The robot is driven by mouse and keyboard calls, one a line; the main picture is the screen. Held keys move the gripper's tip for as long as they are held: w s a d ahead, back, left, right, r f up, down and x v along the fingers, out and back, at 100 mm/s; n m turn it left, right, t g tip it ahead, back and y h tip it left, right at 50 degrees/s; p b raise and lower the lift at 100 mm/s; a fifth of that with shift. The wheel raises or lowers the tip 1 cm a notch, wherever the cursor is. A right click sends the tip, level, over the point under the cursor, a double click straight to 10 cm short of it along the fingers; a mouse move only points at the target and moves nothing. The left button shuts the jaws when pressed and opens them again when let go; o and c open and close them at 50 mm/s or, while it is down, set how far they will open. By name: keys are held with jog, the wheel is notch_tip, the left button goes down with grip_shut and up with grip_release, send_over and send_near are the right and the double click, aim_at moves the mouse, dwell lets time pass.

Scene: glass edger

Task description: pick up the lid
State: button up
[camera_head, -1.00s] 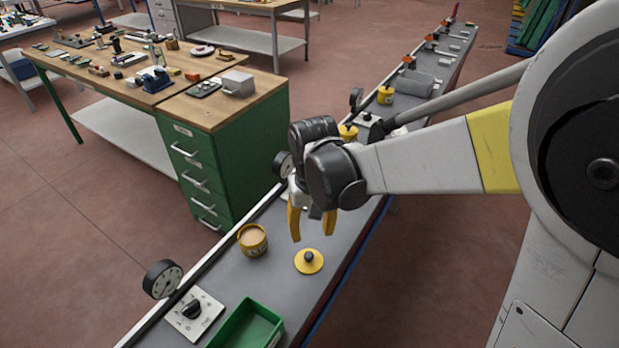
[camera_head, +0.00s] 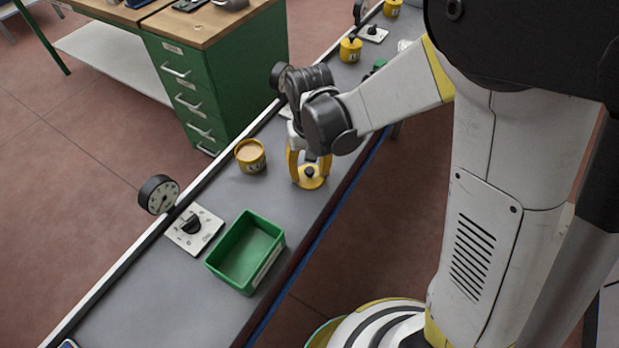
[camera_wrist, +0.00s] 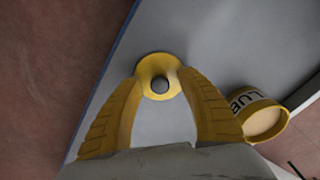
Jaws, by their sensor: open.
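The lid (camera_head: 311,182) is a flat yellow disc with a small dark round knob. It lies on the grey bench top in the head view, and it also shows in the wrist view (camera_wrist: 150,66). My gripper (camera_head: 309,176) has yellow fingers and is open just above the lid. In the wrist view my gripper (camera_wrist: 164,90) has a finger on each side of the dark knob, with gaps visible. I cannot tell whether the fingertips touch the disc. A yellow tub (camera_head: 251,158) with pale contents stands to the left of the lid, and it shows in the wrist view (camera_wrist: 258,115).
A green bin (camera_head: 246,250), a dial plate (camera_head: 193,228) and a round gauge (camera_head: 158,194) are nearer along the bench. More yellow tubs (camera_head: 350,49) stand farther back. The bench's right edge is close to the lid. The near bench end is mostly clear.

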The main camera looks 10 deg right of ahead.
jog(key=shift+r, duration=0.1)
jog(key=shift+c, duration=0.4)
grip_shut()
